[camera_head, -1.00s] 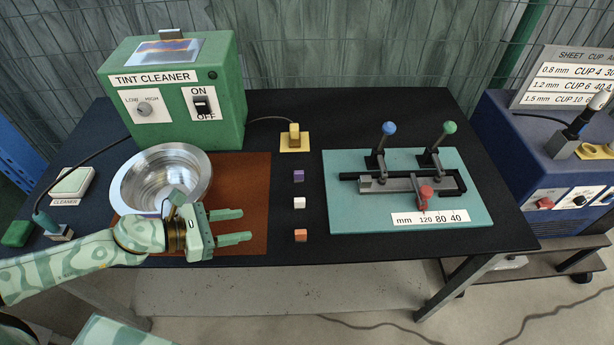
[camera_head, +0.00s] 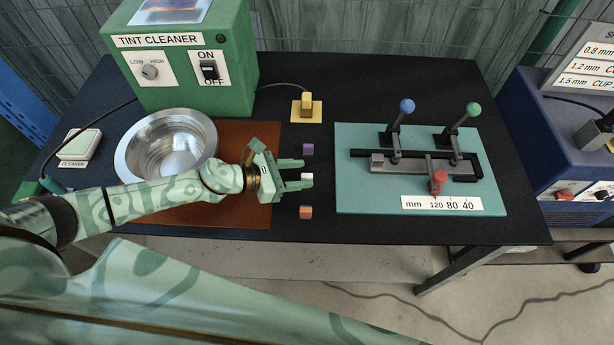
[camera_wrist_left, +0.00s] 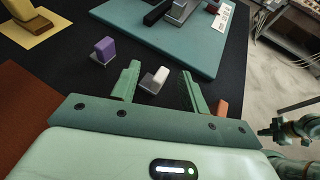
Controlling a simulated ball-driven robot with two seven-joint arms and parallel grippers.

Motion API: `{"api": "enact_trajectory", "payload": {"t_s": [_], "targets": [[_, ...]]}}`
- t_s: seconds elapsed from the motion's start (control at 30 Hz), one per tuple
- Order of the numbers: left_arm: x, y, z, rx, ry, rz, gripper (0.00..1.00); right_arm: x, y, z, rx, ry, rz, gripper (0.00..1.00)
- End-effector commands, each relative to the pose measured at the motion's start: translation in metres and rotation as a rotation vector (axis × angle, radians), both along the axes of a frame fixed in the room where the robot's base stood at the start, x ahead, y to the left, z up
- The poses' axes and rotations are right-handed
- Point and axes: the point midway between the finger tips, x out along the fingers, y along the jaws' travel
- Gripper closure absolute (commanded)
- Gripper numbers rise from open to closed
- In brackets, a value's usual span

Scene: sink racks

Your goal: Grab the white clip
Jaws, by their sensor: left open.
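The white clip (camera_head: 307,177) is a small block on the black table, in the middle of a column of small clips. It also shows in the left wrist view (camera_wrist_left: 160,75), between my open fingers and a little ahead of the palm. My left gripper (camera_head: 297,174) is open around the white clip, with one finger on each side of it; I cannot tell whether they touch it. The purple clip (camera_head: 308,149) lies just beyond the fingers. The orange clip (camera_head: 306,212) lies on the near side.
A teal fixture board (camera_head: 360,200) with levers lies to the right. A metal bowl (camera_head: 135,172) and the green tint cleaner (camera_head: 180,95) stand to the left. A yellow-based block (camera_head: 306,110) stands behind the clips. Bare black table lies in front of the board.

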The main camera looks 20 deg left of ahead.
Motion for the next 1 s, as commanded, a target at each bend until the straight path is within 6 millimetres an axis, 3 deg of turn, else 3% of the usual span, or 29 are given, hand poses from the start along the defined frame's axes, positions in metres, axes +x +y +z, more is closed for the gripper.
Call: {"api": "enact_trajectory", "payload": {"t_s": [0.27, 0.53, 0.57, 0.7, 1.0], "targets": [[0.021, -0.032, -0.02, -0.003, 0.0, 0.001, 0.55, 0.0, -0.002, -0.003, -0.003, 0.001, -0.001, 1.0], [0.024, -0.035, -0.022, -0.001, 0.001, 0.0, 0.55, 0.0, -0.003, -0.003, -0.004, 0.001, -0.002, 1.0], [0.024, -0.035, -0.022, -0.001, 0.001, 0.0, 0.58, 0.0, -0.003, -0.003, -0.004, 0.0, -0.002, 1.0], [0.024, -0.035, -0.022, -0.001, 0.001, 0.001, 0.97, 0.0, -0.003, -0.003, -0.004, 0.001, -0.002, 1.0], [0.023, -0.035, -0.022, -0.001, 0.001, 0.001, 1.0, 0.0, -0.003, -0.003, -0.003, 0.001, -0.001, 1.0]]}}
